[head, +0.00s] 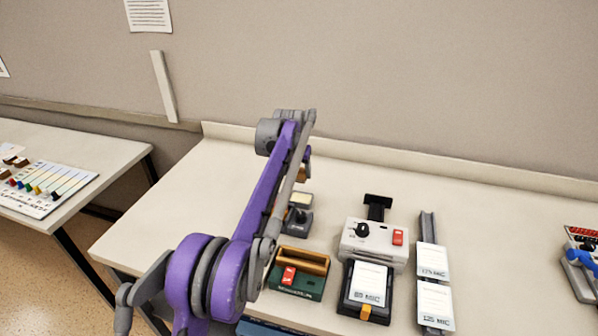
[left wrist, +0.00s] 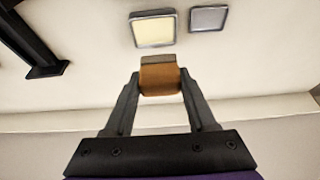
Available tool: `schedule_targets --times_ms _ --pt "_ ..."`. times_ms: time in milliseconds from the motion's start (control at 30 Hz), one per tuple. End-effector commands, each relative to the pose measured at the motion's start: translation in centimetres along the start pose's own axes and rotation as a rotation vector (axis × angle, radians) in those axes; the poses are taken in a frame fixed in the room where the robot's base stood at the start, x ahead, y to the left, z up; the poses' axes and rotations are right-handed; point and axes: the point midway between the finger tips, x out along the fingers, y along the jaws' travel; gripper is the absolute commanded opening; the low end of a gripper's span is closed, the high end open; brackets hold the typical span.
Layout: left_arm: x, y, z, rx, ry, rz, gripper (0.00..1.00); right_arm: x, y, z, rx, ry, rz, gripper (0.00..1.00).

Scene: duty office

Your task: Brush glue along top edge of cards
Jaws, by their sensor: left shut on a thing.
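My left gripper (left wrist: 160,85) is shut on an orange-brown block with a grey edge (left wrist: 158,78), possibly the glue brush's handle. In the head view this gripper is mostly hidden behind my purple arm, and a bit of the brown block (head: 303,173) shows. It is above a small dark stand with a cream pad (head: 301,199). In the left wrist view a cream square pad (left wrist: 154,31) and a grey square (left wrist: 208,18) lie beyond the block. White cards marked in MIC (head: 433,262) lie on a grey rail; another (head: 369,283) lies on a black tray. My right gripper is out of view.
A white device with a black knob and red switch (head: 375,240) stands behind the black tray. A green base with a wooden bar (head: 299,270) is left of it. A blue and red item (head: 580,255) sits at the right edge. The table's left back area is clear.

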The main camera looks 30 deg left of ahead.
Motion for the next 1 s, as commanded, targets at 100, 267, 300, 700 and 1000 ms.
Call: schedule_targets --times_ms 100,267,300,700,1000 --pt "0.2 0.0 0.1 0.0 0.0 0.0 0.12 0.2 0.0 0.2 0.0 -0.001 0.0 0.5" --pt "0.6 0.0 0.3 0.0 0.0 0.0 0.12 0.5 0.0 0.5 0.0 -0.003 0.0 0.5" --pt "0.9 0.0 0.4 0.0 -0.001 0.0 0.12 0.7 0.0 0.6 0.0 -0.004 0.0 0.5" --pt "4.6 0.0 2.0 0.0 -0.001 0.0 0.12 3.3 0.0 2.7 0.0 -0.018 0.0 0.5" --pt "5.7 0.0 2.4 0.0 0.001 0.0 0.12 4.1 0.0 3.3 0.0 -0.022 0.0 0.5"
